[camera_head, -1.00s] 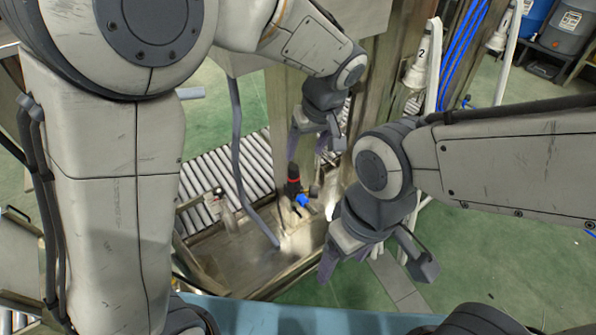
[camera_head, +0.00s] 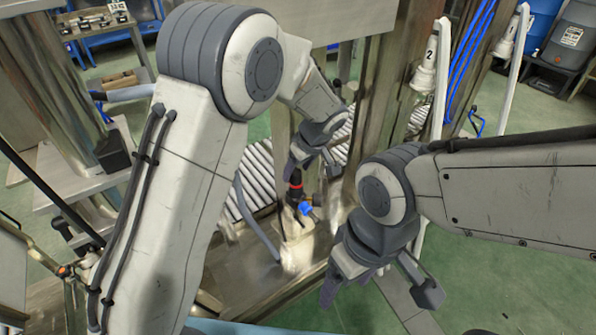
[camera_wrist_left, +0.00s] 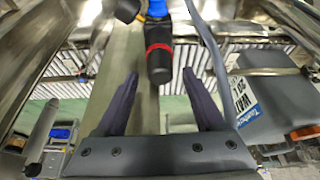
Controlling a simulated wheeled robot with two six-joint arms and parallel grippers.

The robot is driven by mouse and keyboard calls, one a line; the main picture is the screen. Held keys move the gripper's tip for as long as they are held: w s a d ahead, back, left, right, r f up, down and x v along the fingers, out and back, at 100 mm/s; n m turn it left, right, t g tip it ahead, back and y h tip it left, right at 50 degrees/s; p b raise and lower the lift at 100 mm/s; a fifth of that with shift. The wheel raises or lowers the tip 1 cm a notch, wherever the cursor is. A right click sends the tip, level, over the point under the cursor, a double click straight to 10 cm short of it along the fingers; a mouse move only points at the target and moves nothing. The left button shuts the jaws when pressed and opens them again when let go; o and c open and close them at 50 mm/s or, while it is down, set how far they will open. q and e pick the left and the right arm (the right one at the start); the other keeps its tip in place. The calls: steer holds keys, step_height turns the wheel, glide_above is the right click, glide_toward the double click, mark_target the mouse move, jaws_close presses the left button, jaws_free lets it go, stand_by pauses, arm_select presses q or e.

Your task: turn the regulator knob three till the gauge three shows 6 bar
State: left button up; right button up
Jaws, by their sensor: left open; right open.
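In the left wrist view, the black knob end (camera_wrist_left: 159,70) points toward my gripper, between and just beyond the two fingertips (camera_wrist_left: 160,78). The fingers are spread, with visible gaps on both sides of the knob. No gauge face or reading can be made out, and no number shows on this regulator. My right gripper (camera_head: 378,290) is open and empty, to the right and nearer.
Roller conveyor (camera_head: 257,175) runs behind the regulator. A grey hose (camera_head: 245,205) hangs to its left, and a metal post (camera_head: 375,90) stands right. A white fitting marked 2 (camera_head: 424,75) hangs further right. A grey canister (camera_wrist_left: 265,95) shows in the left wrist view.

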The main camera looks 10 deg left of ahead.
arm_select(q)
steer(key=shift+w+f, duration=0.1)
steer(key=shift+f, duration=0.2)
